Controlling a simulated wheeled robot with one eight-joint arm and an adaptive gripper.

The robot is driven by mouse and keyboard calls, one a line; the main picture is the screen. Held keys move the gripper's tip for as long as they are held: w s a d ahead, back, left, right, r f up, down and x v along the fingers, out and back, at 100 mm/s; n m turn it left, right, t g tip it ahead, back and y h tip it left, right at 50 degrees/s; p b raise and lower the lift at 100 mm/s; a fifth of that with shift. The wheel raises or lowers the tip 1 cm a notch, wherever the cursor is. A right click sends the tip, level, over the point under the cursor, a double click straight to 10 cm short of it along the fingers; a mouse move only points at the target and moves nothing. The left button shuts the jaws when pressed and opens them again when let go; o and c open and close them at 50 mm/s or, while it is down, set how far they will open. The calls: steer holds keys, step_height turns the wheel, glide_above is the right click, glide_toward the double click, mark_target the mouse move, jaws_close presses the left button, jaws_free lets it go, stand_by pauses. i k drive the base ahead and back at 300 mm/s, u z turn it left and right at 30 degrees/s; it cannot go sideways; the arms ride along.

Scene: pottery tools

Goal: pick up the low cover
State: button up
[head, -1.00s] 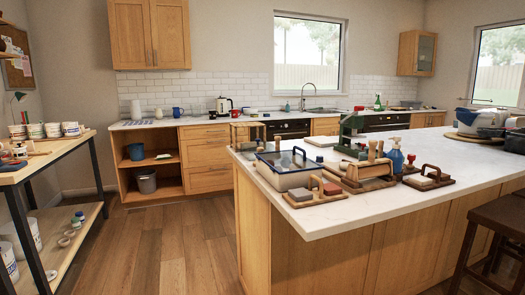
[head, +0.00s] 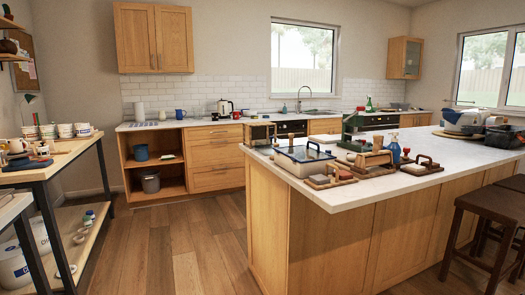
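A wide, low lid (head: 300,154) with a dark blue rim and a dark arched handle lies on a pale shallow box (head: 293,166) at the near left corner of the island. It is the thing in view that best fits a low cover, though I cannot be certain. The lid looks flat and seated on the box.
The island top (head: 405,180) holds wooden tool trays (head: 330,180), a green press (head: 351,130) and a blue spray bottle (head: 394,148) near the lid. Stools (head: 490,215) stand at right. A worktable (head: 55,165) stands at left. The wooden floor (head: 190,235) between is open.

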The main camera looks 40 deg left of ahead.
mark_target(265, 147)
steer(key=k, duration=0.9)
steer(key=u, duration=1.45)
steer(key=i, duration=1)
steer(key=u, duration=0.05)
